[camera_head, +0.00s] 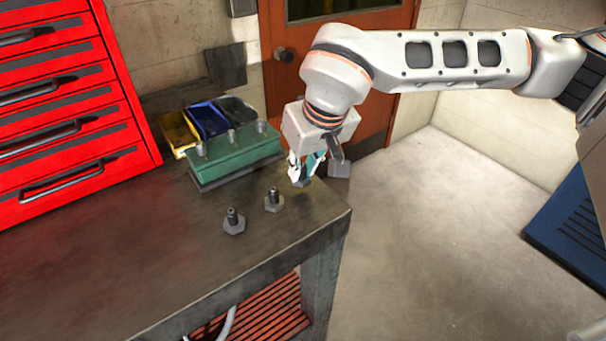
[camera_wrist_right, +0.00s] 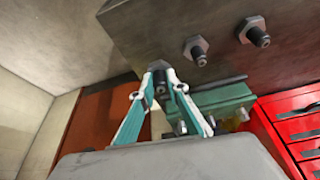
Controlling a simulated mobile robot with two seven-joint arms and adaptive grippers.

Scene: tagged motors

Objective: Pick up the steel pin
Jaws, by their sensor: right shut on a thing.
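My right gripper (camera_head: 303,176) points down near the bench's right edge, shut on a dark steel pin (camera_head: 303,183) whose wide base shows just under the fingertips. Whether the base touches the bench top cannot be told. In the right wrist view the teal fingers (camera_wrist_right: 160,80) close together around the dark pin, mostly hiding it. Two other steel pins with hexagonal bases stand upright on the bench, one (camera_head: 274,203) close to the gripper and one (camera_head: 234,223) nearer the front. They also show in the wrist view (camera_wrist_right: 196,50). My left gripper is not in view.
A red drawer cabinet (camera_head: 70,90) stands at left. The bench's front middle is clear.

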